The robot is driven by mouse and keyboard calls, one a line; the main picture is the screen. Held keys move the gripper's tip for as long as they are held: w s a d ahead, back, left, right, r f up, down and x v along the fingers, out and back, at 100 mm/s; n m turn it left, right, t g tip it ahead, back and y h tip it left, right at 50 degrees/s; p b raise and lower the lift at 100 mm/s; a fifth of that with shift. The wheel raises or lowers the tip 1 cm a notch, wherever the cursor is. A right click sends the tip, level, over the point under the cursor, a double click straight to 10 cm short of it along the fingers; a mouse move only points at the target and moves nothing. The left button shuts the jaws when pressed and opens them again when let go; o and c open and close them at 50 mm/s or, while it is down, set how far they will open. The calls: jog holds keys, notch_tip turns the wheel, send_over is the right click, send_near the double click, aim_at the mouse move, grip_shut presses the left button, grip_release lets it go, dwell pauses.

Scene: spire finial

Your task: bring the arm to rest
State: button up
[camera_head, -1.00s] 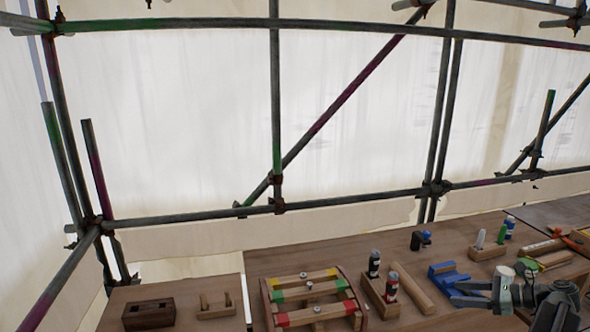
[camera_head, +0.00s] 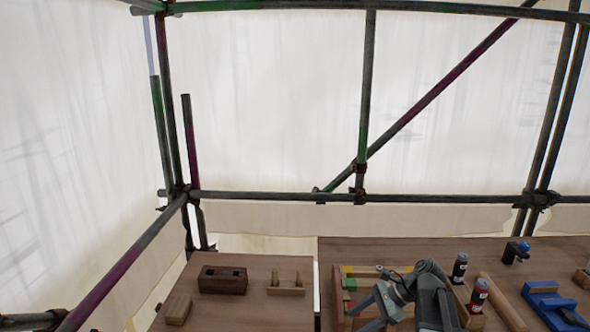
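My gripper (camera_head: 366,313) is at the lower middle right of the head view, at the end of my grey arm. Its two grey fingers point left and stand apart, with nothing seen between them. It is in front of the wooden frame with coloured bands (camera_head: 346,283) and hides most of that frame. I cannot tell how high the fingers are above the bench or whether they touch anything.
A dark wooden box (camera_head: 222,280), a small wooden cradle (camera_head: 286,288) and a wooden block (camera_head: 178,309) sit on the left bench. Bottles (camera_head: 460,268) and a blue holder (camera_head: 549,300) stand right of my arm. Scaffold poles (camera_head: 365,100) stand behind.

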jog(key=s+a+f+n+g+h+b, duration=0.2)
jog(key=s+a+f+n+h, duration=0.25)
jog(key=a+f+n, duration=0.4)
jog(key=d+n+h, duration=0.1)
jog(key=n, duration=0.1)
jog(key=s+d+n+t+h, duration=0.1)
jog(key=d+n+h, duration=0.1)
jog(key=n, duration=0.1)
jog(key=s+d+f+n+h, duration=0.1)
jog(key=d+n, duration=0.1)
jog(key=n, duration=0.1)
jog(key=shift+d+n+h, duration=0.15)
jog(key=shift+n+h, duration=0.1)
